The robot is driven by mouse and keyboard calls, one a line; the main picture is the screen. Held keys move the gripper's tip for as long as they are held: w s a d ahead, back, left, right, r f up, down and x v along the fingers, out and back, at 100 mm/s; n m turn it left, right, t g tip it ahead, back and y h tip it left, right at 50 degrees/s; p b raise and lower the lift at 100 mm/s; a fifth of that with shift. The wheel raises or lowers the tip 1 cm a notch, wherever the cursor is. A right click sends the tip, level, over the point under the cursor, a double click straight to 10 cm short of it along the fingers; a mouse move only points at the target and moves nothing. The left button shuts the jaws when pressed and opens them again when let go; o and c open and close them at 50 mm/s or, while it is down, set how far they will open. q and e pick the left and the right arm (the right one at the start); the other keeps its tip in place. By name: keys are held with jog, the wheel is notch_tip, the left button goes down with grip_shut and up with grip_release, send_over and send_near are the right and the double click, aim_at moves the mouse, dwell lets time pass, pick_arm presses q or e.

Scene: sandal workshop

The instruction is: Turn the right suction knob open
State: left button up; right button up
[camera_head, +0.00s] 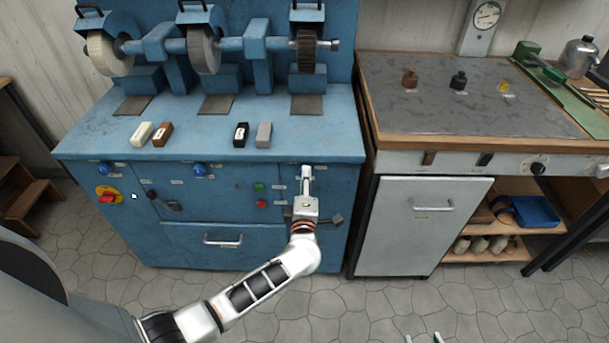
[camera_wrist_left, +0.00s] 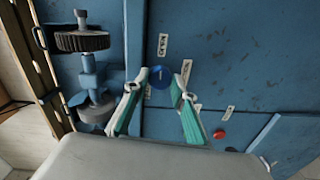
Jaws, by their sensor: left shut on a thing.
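The right suction knob (camera_wrist_left: 160,77) is a round blue knob on the blue cabinet front, with a pale mark on its face. In the head view it is hidden behind my left gripper (camera_head: 306,172), which reaches the panel under the right grinding wheel. In the left wrist view the two fingertips of my left gripper (camera_wrist_left: 160,79) are on either side of the knob, shut on it. My right gripper (camera_head: 422,338) shows only as two pale fingertips at the bottom edge of the head view, spread apart with nothing between them.
Two other blue knobs, left (camera_head: 103,169) and middle (camera_head: 200,170), sit on the same panel. A drawer handle (camera_head: 222,241) sticks out lower down.

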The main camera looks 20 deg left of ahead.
pick_arm(q)
jog(key=shift+f+m+p, duration=0.1)
jog(key=shift+m+p, duration=0.2)
jog(key=shift+m, duration=0.1)
jog(key=o, duration=1.1)
jog(key=shift+s, duration=0.1)
jog(key=v, duration=1.2)
